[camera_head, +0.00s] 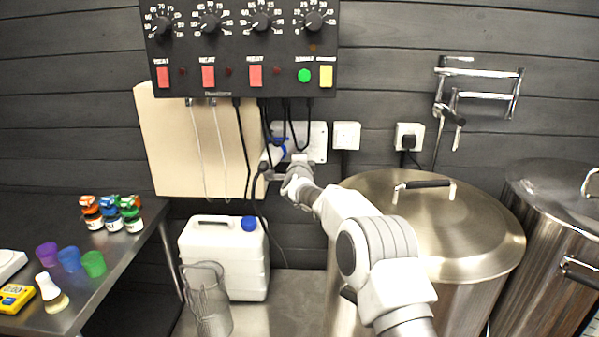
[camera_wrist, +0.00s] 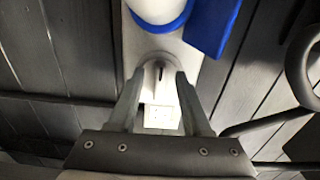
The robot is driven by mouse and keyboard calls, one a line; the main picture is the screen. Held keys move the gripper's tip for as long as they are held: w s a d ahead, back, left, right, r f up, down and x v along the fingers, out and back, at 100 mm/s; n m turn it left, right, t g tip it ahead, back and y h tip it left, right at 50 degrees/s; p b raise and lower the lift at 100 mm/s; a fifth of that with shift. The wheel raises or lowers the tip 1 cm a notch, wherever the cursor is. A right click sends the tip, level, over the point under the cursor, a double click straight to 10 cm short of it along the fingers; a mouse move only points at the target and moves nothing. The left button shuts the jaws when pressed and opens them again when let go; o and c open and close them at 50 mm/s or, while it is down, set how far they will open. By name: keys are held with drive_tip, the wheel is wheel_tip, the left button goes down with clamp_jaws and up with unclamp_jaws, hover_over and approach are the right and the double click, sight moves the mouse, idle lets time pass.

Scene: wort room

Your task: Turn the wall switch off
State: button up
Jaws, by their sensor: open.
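A white square wall plate that looks like the wall switch (camera_head: 346,135) is on the dark wall, right of a larger white panel (camera_head: 317,141). Its on or off position is too small to tell. My gripper (camera_head: 298,163) is in front of the larger panel, left of and lower than the switch in the picture. In the wrist view my gripper (camera_wrist: 161,73) is open, with a gap between its fingers and nothing held. A small white plate (camera_wrist: 162,116) shows between the fingers; I cannot tell whether it is the switch. Contact with the wall cannot be told.
A blue-and-white connector (camera_head: 277,150) is beside my gripper; its blue part (camera_wrist: 212,24) shows in the wrist view. Black cables (camera_head: 243,140) hang from the control box (camera_head: 240,50) above. A plugged socket (camera_head: 409,136) is to the right. A steel kettle (camera_head: 470,235) stands below right.

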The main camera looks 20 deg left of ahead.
drive_tip(key=b+v, duration=0.2)
drive_tip(key=v, duration=1.4)
drive_tip(key=shift+s+d+b, duration=0.2)
drive_tip(key=shift+s+b, duration=0.15)
drive_tip(key=shift+b, duration=0.05)
drive_tip(key=s+d+r+n+g+p, duration=0.1)
drive_tip(key=s+d+r+n+g, duration=0.25)
drive_tip(key=s+d+n, duration=0.35)
drive_tip(key=s+d+r+n+g+p, duration=0.1)
drive_tip(key=s+d+r+n+g, duration=0.25)
drive_tip(key=d, duration=0.55)
drive_tip(key=s+d+f+n+g+h+p, duration=0.1)
drive_tip(key=s+d+f+n+g+h, duration=0.1)
drive_tip(key=s+d, duration=0.8)
drive_tip(key=s+d+f+n+g+h+p, duration=0.1)
drive_tip(key=s+d+n+g+h, duration=0.1)
drive_tip(key=s+d, duration=0.8)
drive_tip(key=s, duration=0.8)
drive_tip(key=shift+s+f+g+p, duration=0.3)
drive_tip(key=shift+s+f+g, duration=0.05)
drive_tip(key=shift+f+g, duration=0.05)
drive_tip(key=shift+d+n, duration=0.15)
drive_tip(key=shift+n, duration=0.1)
